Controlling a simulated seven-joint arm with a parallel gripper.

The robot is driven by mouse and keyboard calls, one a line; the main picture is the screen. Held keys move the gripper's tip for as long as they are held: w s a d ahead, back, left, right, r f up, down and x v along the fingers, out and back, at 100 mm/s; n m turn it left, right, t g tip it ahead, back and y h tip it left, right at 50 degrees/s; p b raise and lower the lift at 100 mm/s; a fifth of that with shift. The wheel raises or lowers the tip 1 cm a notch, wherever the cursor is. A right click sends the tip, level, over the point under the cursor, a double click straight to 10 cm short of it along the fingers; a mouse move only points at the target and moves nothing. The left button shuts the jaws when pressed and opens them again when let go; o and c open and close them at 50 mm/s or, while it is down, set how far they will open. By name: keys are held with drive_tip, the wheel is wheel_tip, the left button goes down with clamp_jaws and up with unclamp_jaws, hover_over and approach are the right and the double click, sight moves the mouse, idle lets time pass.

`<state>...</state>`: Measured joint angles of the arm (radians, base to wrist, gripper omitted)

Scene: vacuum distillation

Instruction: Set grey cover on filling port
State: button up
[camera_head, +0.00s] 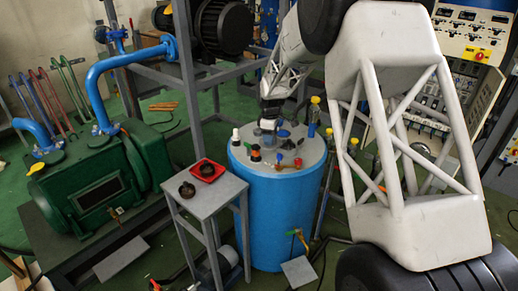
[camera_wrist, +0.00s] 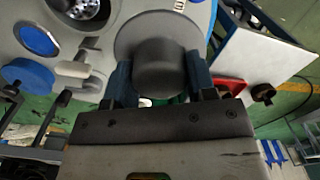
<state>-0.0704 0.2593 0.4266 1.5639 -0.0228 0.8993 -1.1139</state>
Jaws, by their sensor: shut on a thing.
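My gripper (camera_wrist: 160,80) is shut on the grey cover (camera_wrist: 161,66), a smooth round cap held between its two dark blue fingers. In the wrist view, a wide grey round surface (camera_wrist: 128,40) shows behind the cover. The filling port cannot be made out; the cover and gripper may hide it. I cannot tell whether the cover touches the tank top.
Close around on the tank top are a blue cap (camera_head: 283,134), a black-and-white fitting (camera_head: 236,137) and a red-handled valve (camera_head: 298,162). A small grey table (camera_head: 216,199) at left holds a red tray (camera_head: 208,171) and a dark round part (camera_head: 187,190). A green pump (camera_head: 100,180) stands farther left.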

drive_tip(key=r+m, duration=0.1)
drive_tip(key=m, duration=0.1)
hover_over(288, 140)
drive_tip(key=shift+a, duration=0.1)
drive_tip(key=shift+f, duration=0.2)
drive_tip(key=shift+f, duration=2.55)
drive_tip(key=shift+f, duration=0.55)
idle(1.1)
idle(0.5)
drive_tip(key=o, duration=1.5)
drive_tip(key=shift+r, duration=0.15)
drive_tip(key=shift+r, duration=3.3)
